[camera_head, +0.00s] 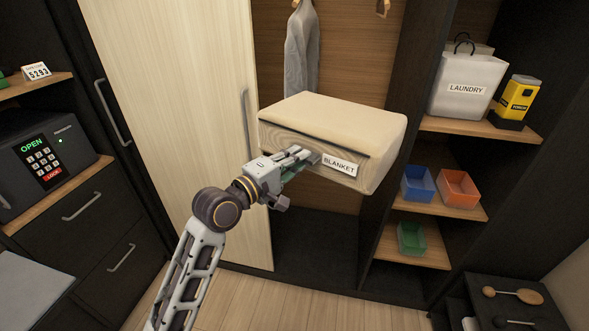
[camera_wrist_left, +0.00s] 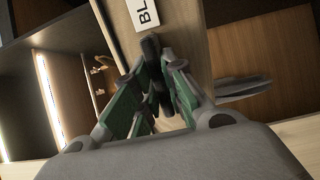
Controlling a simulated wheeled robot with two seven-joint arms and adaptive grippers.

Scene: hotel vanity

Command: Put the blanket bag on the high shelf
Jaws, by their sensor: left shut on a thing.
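The blanket bag (camera_head: 335,115) is a cream, box-shaped bag with a white BLANKET label on its front. It is held up in front of the open wardrobe, slightly tilted. My left gripper (camera_head: 310,158) is shut on the front of the bag, just left of the label. In the left wrist view, the fingers (camera_wrist_left: 158,62) close together at the bag's front (camera_wrist_left: 180,22), beside part of the label. I cannot tell which surface is the high shelf; the wardrobe's top is out of the head view. My right gripper is not in view.
A grey garment (camera_head: 301,50) hangs behind the bag. A pale door (camera_head: 185,110) stands to its left. Right-hand shelves hold a LAUNDRY bag (camera_head: 468,85), a yellow device (camera_head: 518,98) and blue, orange and green bins (camera_head: 418,184). A safe (camera_head: 45,160) is at left. The wardrobe floor (camera_head: 315,245) looks clear.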

